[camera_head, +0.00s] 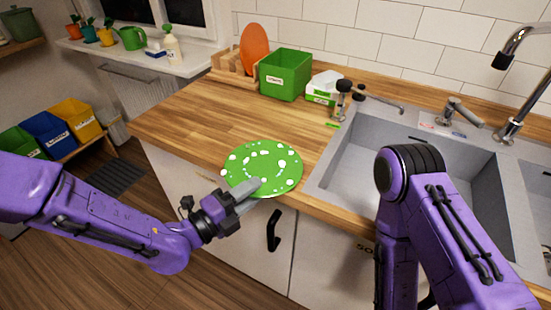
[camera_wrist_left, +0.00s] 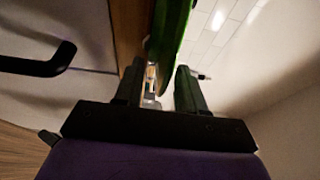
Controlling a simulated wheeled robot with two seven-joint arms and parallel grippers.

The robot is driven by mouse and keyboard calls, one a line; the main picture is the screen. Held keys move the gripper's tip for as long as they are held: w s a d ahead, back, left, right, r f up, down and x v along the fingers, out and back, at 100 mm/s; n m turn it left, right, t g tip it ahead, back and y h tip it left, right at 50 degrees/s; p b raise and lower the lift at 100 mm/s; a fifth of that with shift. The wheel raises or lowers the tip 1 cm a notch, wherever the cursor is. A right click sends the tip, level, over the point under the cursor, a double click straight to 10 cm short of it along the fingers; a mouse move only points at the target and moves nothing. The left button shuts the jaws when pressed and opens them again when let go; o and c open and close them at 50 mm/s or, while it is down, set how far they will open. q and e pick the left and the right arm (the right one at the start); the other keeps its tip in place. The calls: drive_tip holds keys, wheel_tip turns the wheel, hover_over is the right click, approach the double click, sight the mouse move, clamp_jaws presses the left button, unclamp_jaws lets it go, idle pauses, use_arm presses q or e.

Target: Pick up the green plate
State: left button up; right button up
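The green plate (camera_head: 262,168) with white spots lies at the front edge of the wooden counter, left of the sink, its near rim jutting past the edge. My left gripper (camera_head: 246,194) is at that near rim. In the left wrist view the plate (camera_wrist_left: 168,35) shows edge-on, reaching in between the two fingers (camera_wrist_left: 158,90). The fingers stand apart, with a gap beside the plate, so the gripper looks open around the rim. Any light touch on one finger cannot be told. My right arm is in the right foreground; its gripper is out of view.
A green bin (camera_head: 285,75), a wooden rack with an orange plate (camera_head: 254,48) and a white-green box (camera_head: 322,90) stand at the back. The sink (camera_head: 440,160) is to the right. A black cabinet handle (camera_head: 273,230) is below the counter. The counter left of the plate is clear.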

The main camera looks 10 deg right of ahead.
use_arm(q)
drive_tip(key=shift+w+d+f, duration=0.1)
drive_tip(key=shift+w, duration=0.1)
drive_tip(key=shift+s+a, duration=0.2)
drive_tip(key=c, duration=0.3)
drive_tip(key=shift+s, duration=0.1)
clamp_jaws()
drive_tip(key=shift+d, duration=0.15)
